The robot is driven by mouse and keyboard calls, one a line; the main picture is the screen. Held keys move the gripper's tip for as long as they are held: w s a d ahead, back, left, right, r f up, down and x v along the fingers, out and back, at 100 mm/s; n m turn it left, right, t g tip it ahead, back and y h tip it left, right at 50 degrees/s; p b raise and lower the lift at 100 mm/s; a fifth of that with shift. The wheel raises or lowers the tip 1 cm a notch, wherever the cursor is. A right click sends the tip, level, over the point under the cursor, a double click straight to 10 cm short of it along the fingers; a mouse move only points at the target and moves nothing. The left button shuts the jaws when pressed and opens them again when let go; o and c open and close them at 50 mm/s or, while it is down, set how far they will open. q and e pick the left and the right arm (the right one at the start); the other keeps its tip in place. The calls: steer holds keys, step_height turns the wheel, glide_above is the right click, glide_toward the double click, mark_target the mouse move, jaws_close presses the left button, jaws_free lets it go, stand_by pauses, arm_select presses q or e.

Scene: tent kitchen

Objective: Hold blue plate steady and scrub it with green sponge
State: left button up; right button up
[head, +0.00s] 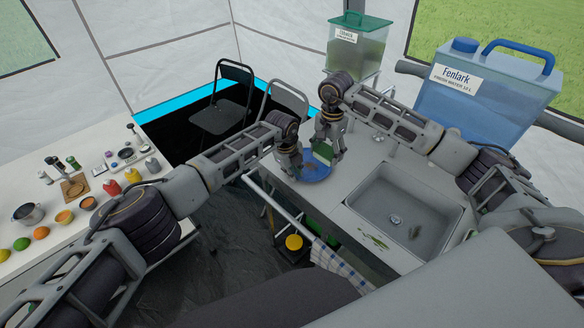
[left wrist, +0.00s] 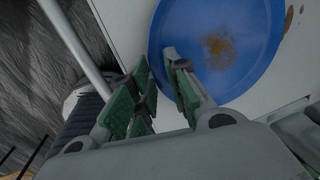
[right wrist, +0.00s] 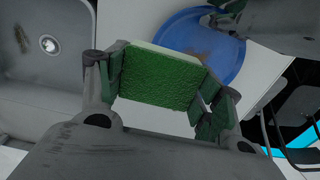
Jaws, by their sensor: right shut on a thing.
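The blue plate (head: 316,174) lies on the counter left of the sink. In the left wrist view the plate (left wrist: 188,25) shows a brown stain. My left gripper (head: 291,168) is at the plate's near left edge. Its green-padded fingers (left wrist: 160,103) are apart, one over the plate and the other outside its rim. My right gripper (head: 326,155) is shut on the green sponge (right wrist: 160,78), a block with a green face and a pale edge. It holds the sponge near the plate (right wrist: 197,35); I cannot tell whether they touch.
The sink (head: 405,210) is right of the plate. A blue water container (head: 485,100) and a green-lidded bin (head: 355,52) stand behind. A checked towel (head: 330,262) hangs from the front rail. A second table (head: 95,240) with food stands at the left, and a folding chair (head: 222,100) is behind.

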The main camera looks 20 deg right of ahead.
arm_select(q)
steer(key=shift+f, duration=0.4)
jaws_close()
arm_select(e)
steer(key=shift+w+r, duration=0.1)
steer(key=shift+w, duration=0.05)
